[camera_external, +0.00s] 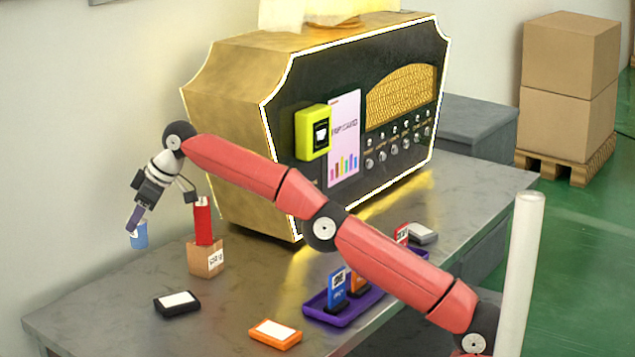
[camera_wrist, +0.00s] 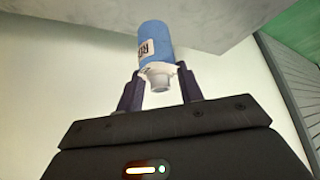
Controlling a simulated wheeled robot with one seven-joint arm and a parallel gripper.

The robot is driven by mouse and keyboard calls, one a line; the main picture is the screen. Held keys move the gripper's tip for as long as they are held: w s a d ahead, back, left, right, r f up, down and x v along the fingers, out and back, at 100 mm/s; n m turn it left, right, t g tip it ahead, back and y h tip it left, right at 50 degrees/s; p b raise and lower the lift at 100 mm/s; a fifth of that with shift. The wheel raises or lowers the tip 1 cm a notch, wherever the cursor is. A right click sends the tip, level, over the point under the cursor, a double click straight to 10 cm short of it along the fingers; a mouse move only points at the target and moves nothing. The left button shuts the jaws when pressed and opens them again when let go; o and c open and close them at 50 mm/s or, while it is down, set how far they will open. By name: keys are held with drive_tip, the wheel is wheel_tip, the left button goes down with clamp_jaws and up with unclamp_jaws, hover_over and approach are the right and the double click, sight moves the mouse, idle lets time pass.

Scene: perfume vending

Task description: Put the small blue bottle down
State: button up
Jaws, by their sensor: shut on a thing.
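The small blue bottle (camera_external: 138,238) hangs below my gripper (camera_external: 136,217) at the left of the external view. In the wrist view the bottle (camera_wrist: 157,43) shows a blue body with a partly visible white label and a whitish neck. The neck sits between the two dark fingers of my gripper (camera_wrist: 160,88), which are shut on it. In the external view the bottle appears in front of the wall, near the back edge of the grey table (camera_external: 110,285). I cannot tell whether its base touches anything.
A wooden block (camera_external: 207,259) with a red item (camera_external: 203,222) stands right of the bottle. A black case (camera_external: 178,304) and an orange case (camera_external: 275,333) lie in front. A purple tray (camera_external: 325,317) holds several upright items. A gold and black machine (camera_external: 230,110) stands behind.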

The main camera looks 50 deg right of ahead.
drive_tip(key=s+a+f+n, duration=0.1)
drive_tip(key=s+a, duration=0.3)
drive_tip(key=a, duration=0.5)
drive_tip(key=s+a+f, duration=0.1)
drive_tip(key=s+a, duration=0.4)
drive_tip(key=a, duration=0.4)
drive_tip(key=shift+n+g+y, duration=0.3)
drive_tip(key=shift+y, duration=0.1)
drive_tip(key=shift+a+f+b, duration=0.1)
drive_tip(key=shift+f+b, duration=0.8)
drive_tip(key=shift+f, duration=2.9)
drive_tip(key=shift+f, duration=0.15)
drive_tip(key=o, duration=1)
